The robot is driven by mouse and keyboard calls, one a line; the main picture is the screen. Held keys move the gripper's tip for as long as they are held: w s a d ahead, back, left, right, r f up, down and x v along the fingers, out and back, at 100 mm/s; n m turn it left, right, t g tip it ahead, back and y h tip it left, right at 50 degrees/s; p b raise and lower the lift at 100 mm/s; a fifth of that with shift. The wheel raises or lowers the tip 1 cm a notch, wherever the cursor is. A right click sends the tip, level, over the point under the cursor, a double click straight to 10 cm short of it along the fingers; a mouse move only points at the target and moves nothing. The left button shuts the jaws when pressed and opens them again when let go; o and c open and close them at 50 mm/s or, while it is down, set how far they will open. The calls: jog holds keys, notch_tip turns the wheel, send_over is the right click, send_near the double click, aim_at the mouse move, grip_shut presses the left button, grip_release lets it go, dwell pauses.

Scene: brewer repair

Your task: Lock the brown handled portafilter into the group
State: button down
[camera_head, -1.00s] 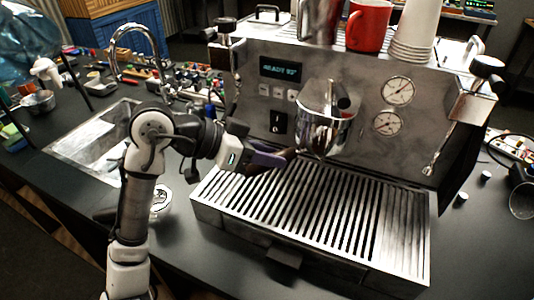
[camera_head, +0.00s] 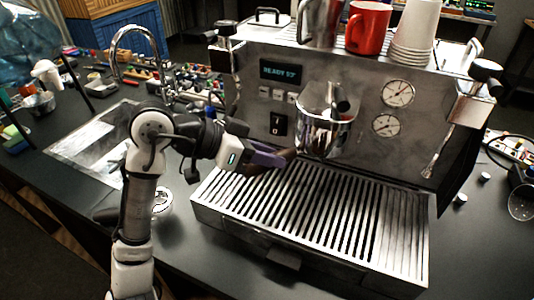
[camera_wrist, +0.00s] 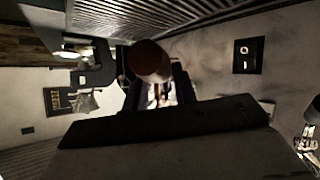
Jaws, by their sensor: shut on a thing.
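The brown handle of the portafilter (camera_head: 282,161) sticks out to the left of the chrome group (camera_head: 325,124) on the front of the espresso machine. My gripper (camera_head: 268,158) is shut on this handle, above the left part of the drip tray. The wrist view shows the rounded brown handle end (camera_wrist: 150,62) between the dark fingers. The handle's inner end reaches the lower left of the group. The portafilter's basket cannot be told apart from the chrome there, so I cannot tell how it is seated.
The slatted drip tray (camera_head: 325,215) lies below, clear of objects. A steam wand (camera_head: 435,155) hangs at the machine's right. A red mug (camera_head: 369,28) and stacked white cups (camera_head: 414,35) stand on top. A sink (camera_head: 85,150) is behind my arm at left.

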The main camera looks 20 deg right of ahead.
dwell(0.5)
jog(key=s+n+t, duration=0.3)
jog(key=s+d+n+t+b, duration=0.1)
jog(key=shift+s+t+y, duration=0.15)
jog(key=shift+t+y, duration=0.15)
jog(key=shift+t, duration=0.1)
dwell(0.4)
jog(key=shift+f+n+b, duration=0.1)
jog(key=shift+n+b, duration=0.2)
jog(key=b, duration=0.2)
jog(key=s+b, duration=0.1)
jog(key=b, duration=0.1)
jog(key=shift+d+n+t, duration=0.25)
jog(key=shift+n+t, duration=0.15)
jog(key=shift+s, duration=0.1)
jog(key=shift+d+b, duration=0.1)
jog(key=shift+b, duration=0.35)
